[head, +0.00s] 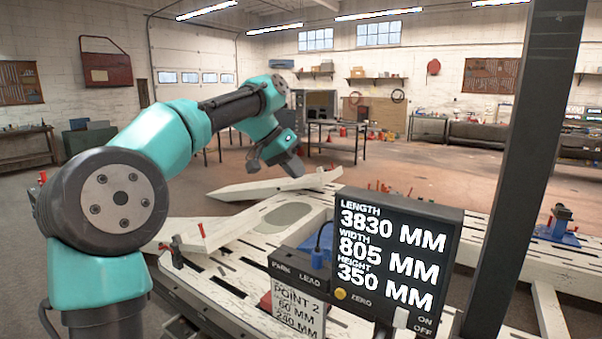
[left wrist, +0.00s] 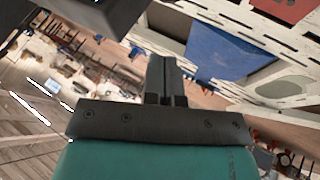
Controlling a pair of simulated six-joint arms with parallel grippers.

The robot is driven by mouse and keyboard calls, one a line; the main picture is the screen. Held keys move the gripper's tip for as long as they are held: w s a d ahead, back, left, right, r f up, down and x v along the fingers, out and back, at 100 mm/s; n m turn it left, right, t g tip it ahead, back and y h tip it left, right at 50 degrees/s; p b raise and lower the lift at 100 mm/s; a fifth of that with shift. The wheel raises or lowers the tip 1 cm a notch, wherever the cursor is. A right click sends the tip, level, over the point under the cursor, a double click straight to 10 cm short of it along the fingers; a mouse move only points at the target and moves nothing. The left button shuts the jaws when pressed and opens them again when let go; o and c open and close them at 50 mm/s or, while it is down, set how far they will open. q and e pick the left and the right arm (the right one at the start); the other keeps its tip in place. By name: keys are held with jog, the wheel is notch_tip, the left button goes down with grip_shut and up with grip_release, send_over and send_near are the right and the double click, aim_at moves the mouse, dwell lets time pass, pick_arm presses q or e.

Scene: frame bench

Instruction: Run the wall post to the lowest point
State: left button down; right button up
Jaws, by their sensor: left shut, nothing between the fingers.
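A tall dark post (head: 522,170) stands upright at the right, from the top edge down past the display; I cannot tell whether it is the wall post. The display box (head: 398,262) reads length 3830 mm, width 805 mm, height 350 mm. It has a yellow zero button (head: 340,294) and an on/off switch (head: 401,317). My left gripper (head: 293,168) is raised over the far part of the bench, apart from the post and the display. Its fingers also show in the left wrist view (left wrist: 164,78), closed together and empty. My right gripper is not seen.
The white slotted frame bench (head: 232,272) spreads below, with red-handled clamps. A card (head: 298,312) marked point 2 stands before the display. A blue-based fixture (head: 558,228) sits at right. A blue panel (left wrist: 215,52) shows in the left wrist view.

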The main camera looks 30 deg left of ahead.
pick_arm(q)
jog(key=w+d+f, duration=0.2)
jog(key=d+f, duration=0.4)
jog(key=d, duration=0.2)
jog(key=shift+w+f, duration=0.3)
jog(key=shift+w, duration=0.1)
jog(key=shift+d, duration=0.1)
